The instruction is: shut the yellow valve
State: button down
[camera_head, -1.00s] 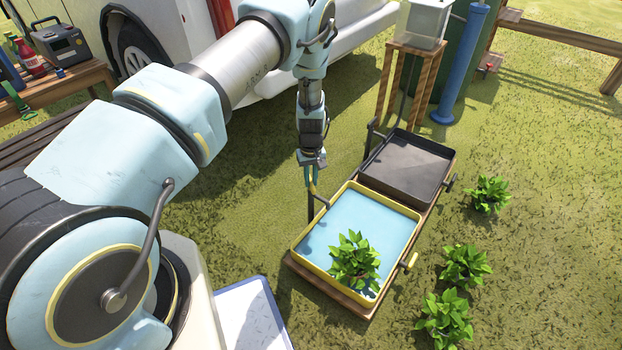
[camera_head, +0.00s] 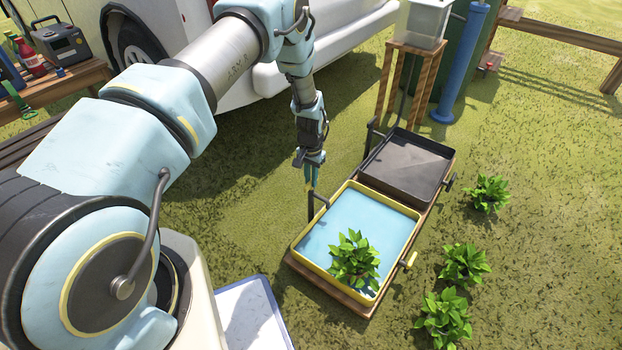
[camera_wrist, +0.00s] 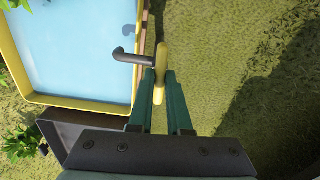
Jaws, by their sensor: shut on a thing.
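The yellow valve handle (camera_wrist: 161,62) is a slim yellow bar beside a dark curved spout (camera_wrist: 132,57) that reaches over the yellow-rimmed tray. My gripper (camera_wrist: 160,78) has its two green fingers on either side of the handle, shut on it. The handle is mostly hidden there behind the fingers. The yellow tray (camera_head: 298,249) holds blue water and a leafy plant (camera_head: 354,259). Whether water runs from the spout cannot be told.
A dark tray (camera_head: 405,165) adjoins the yellow one and has its own dark spout. Another yellow handle (camera_head: 408,260) sits on the yellow tray's right side. Leafy plants (camera_head: 466,264) stand on the grass to the right. A wooden stand (camera_head: 411,85) and a white vehicle (camera_head: 345,43) are behind.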

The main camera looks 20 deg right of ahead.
jog(key=shift+m, duration=0.5)
jog(key=c, duration=0.9)
grip_release()
jog(key=shift+o, duration=0.2)
notch_tip(320, 180, up, 11)
jog(key=p, duration=0.2)
jog(key=shift+f, duration=0.1)
